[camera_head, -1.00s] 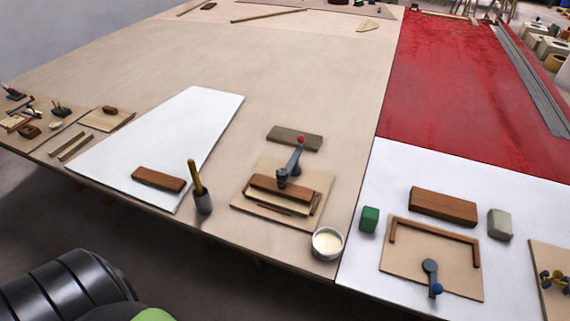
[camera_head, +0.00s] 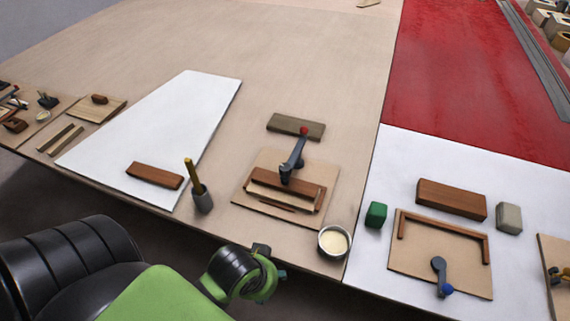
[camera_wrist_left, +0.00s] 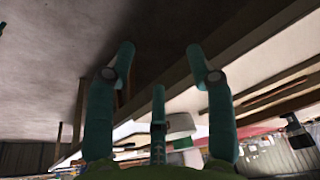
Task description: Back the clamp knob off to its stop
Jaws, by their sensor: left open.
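Two clamps show in the head view. One has a grey lever with a red knob (camera_head: 304,131) and stands on a wooden jig board (camera_head: 240,196) near the table's middle front. The other has a dark lever with a blue knob (camera_head: 446,289) on the right-hand board (camera_head: 400,259). I cannot tell which is meant. My left gripper (camera_head: 268,258) is low at the front edge, below the middle jig and apart from both clamps; its fingers are mostly hidden there. In the left wrist view its teal fingers (camera_wrist_left: 160,50) are spread, with nothing between their tips. My right gripper is not in view.
A cup of pale liquid (camera_head: 334,242) stands near the front edge, right of the middle jig. A grey pot with a yellow-handled tool (camera_head: 202,198) stands to its left. A green block (camera_head: 376,214) sits beside the right board. The white sheet behind is mostly clear.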

